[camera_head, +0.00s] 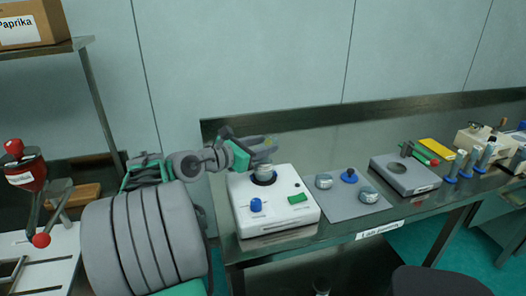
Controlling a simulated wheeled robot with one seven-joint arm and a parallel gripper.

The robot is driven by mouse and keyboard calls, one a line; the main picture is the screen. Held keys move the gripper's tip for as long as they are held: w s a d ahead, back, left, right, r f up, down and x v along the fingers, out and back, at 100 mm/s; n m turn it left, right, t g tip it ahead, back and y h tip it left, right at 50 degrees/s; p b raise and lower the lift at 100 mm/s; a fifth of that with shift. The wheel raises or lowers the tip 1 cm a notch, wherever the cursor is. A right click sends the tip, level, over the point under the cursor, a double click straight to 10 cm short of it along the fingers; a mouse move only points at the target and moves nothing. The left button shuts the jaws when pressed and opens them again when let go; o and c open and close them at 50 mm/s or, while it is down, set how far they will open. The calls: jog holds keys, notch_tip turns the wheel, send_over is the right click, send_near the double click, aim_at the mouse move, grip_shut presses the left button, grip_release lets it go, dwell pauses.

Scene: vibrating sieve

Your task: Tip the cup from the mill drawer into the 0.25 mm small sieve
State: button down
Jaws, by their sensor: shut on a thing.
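My gripper (264,150), at the end of my arm, is shut on what seems to be the small cup, just above a small round sieve (264,174). Little of the cup shows, and its tilt and contents cannot be made out. The sieve sits in the dark round opening on top of the white sieving machine (243,222). Two more small round sieves, one (324,181) and another (368,194), stand on a grey mat (345,208). No mesh size is readable. The red mill (26,175) stands at the far left.
The machine has a blue knob (255,204) and a green button (298,199). A blue knobbed piece (349,176) lies on the mat. A shelf with a Paprika box (33,24) is at upper left.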

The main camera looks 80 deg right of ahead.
jog(key=shift+w+a+f+g+h+b, duration=0.15)
jog(key=shift+f+g+h+b, duration=0.35)
jog(key=shift+b, duration=2.55)
jog(key=shift+a+f+g+h+b, duration=0.25)
jog(key=shift+h+b, duration=0.45)
jog(key=shift+b, duration=2.35)
jog(key=shift+d+f, duration=0.1)
jog(key=shift+d, duration=0.05)
jog(key=shift+w+a+f+g+h+b, duration=0.1)
jog(key=shift+a+f+g+h+b, duration=0.1)
jog(key=shift+g+h+b, duration=0.55)
jog(key=shift+w+d+r+h, duration=0.1)
jog(key=shift+d+h, duration=0.05)
jog(key=shift+h, duration=0.2)
jog(key=shift+a+r+b, duration=0.1)
jog(key=shift+a+b, duration=0.1)
jog(key=shift+b, duration=0.7)
jog(key=h+b, duration=0.1)
jog(key=b, duration=0.2)
jog(key=shift+g+b, duration=0.5)
jog(key=shift+b, duration=0.35)
jog(key=shift+r, duration=0.1)
